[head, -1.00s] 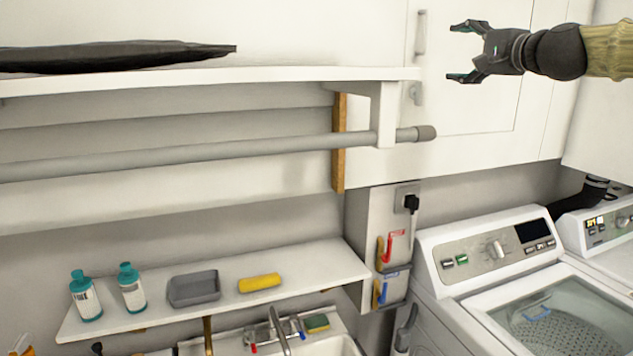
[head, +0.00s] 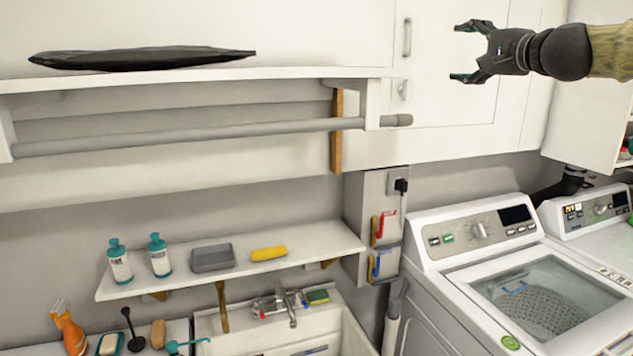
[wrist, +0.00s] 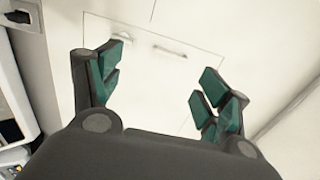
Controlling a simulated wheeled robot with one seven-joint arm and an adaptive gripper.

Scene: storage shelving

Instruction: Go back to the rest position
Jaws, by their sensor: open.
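My gripper (head: 466,52) is at the upper right of the head view, fingers pointing left, in front of the white cabinet doors (head: 470,100). It is open with nothing between its fingers. In the wrist view the two dark fingers with green pads (wrist: 160,85) stand wide apart. Beyond them is a white cabinet door (wrist: 150,70) with two handles, apart from the fingers.
A black flat object (head: 140,59) lies on the upper shelf (head: 300,73) above a grey rod (head: 200,136). A lower shelf (head: 310,240) holds two teal-capped bottles, a grey tray and a yellow roll. Washing machines (head: 480,230) stand at right, a sink (head: 240,322) below.

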